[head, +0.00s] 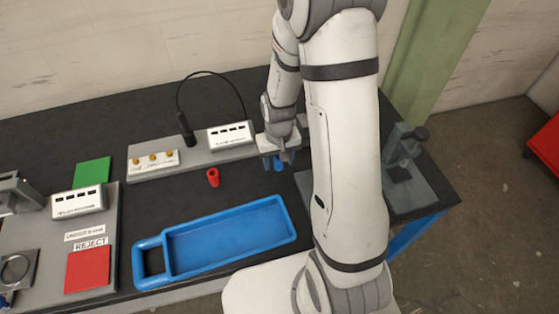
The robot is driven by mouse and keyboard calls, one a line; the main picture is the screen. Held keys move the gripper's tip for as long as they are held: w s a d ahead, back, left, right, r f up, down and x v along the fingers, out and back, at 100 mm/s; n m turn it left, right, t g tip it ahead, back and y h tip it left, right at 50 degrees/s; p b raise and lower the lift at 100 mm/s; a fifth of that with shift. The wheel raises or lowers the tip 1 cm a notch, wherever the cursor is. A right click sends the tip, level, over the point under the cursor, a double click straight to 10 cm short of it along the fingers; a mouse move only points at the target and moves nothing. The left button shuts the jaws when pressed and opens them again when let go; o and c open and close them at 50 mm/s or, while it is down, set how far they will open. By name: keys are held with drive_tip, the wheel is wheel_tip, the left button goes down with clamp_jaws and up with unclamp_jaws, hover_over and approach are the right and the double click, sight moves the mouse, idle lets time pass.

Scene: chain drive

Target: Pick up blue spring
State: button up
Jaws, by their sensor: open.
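A small blue piece, which looks like the blue spring (278,165), is near the back middle of the dark table, partly hidden by my gripper. My gripper (284,156) is open and points down right at the blue piece. Its fingers overlap the piece in the picture, and I cannot tell whether they are around it or just above it. The detail of the piece is too small to make out.
A red piece (213,177) stands to the left. A blue tray (230,235) lies in front. A grey panel (170,172) with a white box (231,136) is behind. A grey fixture (403,160) is at right. Green (93,171) and red (88,269) squares lie at left.

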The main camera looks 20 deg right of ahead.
drive_tip(key=shift+c, duration=0.2)
drive_tip(key=c, duration=1.1)
drive_tip(key=shift+r, duration=0.15)
